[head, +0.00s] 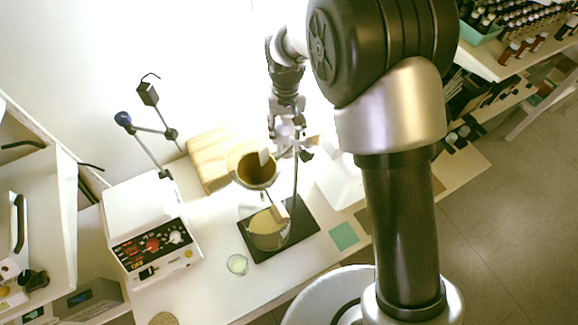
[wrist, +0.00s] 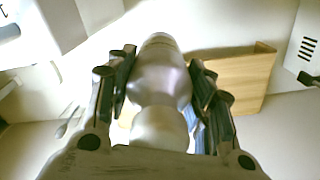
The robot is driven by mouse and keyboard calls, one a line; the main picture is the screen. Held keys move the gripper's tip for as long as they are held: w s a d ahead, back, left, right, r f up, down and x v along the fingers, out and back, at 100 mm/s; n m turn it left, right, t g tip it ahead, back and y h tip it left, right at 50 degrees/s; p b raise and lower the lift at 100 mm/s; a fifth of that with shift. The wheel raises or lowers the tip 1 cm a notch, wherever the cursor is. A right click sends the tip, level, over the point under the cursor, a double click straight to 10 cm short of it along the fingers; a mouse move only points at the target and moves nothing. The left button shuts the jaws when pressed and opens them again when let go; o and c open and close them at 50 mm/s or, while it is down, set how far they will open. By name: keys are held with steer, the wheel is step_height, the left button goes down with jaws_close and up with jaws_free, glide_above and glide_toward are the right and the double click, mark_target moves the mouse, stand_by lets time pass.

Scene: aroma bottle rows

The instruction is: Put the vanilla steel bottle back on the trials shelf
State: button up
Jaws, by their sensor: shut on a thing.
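In the wrist view a silvery steel bottle (wrist: 160,85) stands out between the fingers of my gripper (wrist: 163,72). The fingers press on it from both sides. No label is readable, so I cannot tell whether it is the vanilla one. In the head view my gripper (head: 291,148) hangs above the white bench, beside a brown-filled funnel; the bottle in it is pale and hard to make out. No shelf is clearly marked as the trials shelf. A shelf (head: 490,66) with rows of small dark bottles stands at the upper right of the head view.
The funnel (head: 252,167) sits over a beaker (head: 268,232) on a black plate (head: 300,232), close to my gripper. A white instrument (head: 150,225) with knobs stands left. A wooden block (head: 207,160) is behind; it also shows in the wrist view (wrist: 240,82). A small glass (head: 237,264) stands in front.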

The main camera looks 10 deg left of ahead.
step_height(320, 180, down, 18)
steer(key=b, duration=0.4)
steer(key=shift+r, duration=0.2)
steer(key=shift+f, duration=0.15)
steer(key=o, duration=1.2)
